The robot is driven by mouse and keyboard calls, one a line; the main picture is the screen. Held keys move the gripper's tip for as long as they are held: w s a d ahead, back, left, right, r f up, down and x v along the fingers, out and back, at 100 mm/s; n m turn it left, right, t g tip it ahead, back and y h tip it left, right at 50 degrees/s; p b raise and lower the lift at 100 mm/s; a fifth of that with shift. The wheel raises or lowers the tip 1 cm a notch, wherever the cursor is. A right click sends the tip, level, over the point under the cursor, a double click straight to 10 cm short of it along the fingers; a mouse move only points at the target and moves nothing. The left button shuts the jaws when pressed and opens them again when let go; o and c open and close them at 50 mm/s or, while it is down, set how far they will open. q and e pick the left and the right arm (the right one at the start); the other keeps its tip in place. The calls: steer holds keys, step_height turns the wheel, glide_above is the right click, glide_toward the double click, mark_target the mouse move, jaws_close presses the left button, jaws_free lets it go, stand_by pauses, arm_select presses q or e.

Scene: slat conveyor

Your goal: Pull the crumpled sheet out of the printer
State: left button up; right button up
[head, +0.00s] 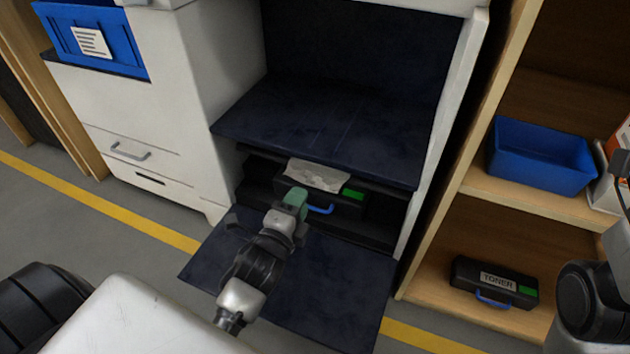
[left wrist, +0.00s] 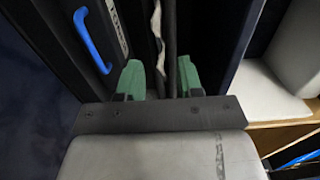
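The crumpled sheet (head: 318,175) is a wrinkled whitish-grey paper inside the printer's low opening, above a black toner cartridge (head: 345,208) with a blue handle and green end. In the left wrist view the sheet (left wrist: 157,22) shows as a thin pale edge ahead of the fingers. My left gripper (head: 296,197) has green fingertips and is at the opening, just in front of the sheet. In the left wrist view the fingers of this gripper (left wrist: 159,78) are apart, with the sheet's edge lying ahead between them. Whether they touch it I cannot tell. My right gripper is out of view.
The printer's dark front flap (head: 335,285) is folded down below my left arm. A dark shelf (head: 330,125) overhangs the opening. On the right, a wooden rack holds a blue bin (head: 540,157) and another toner cartridge (head: 494,282). A white cabinet (head: 150,110) stands left.

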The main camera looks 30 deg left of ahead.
mark_target(310, 184)
arm_select(q)
steer(key=w, duration=0.5)
steer(key=shift+a+b, duration=0.1)
steer(key=shift+b, duration=0.2)
steer(key=shift+w, duration=0.95)
steer(key=c, duration=0.7)
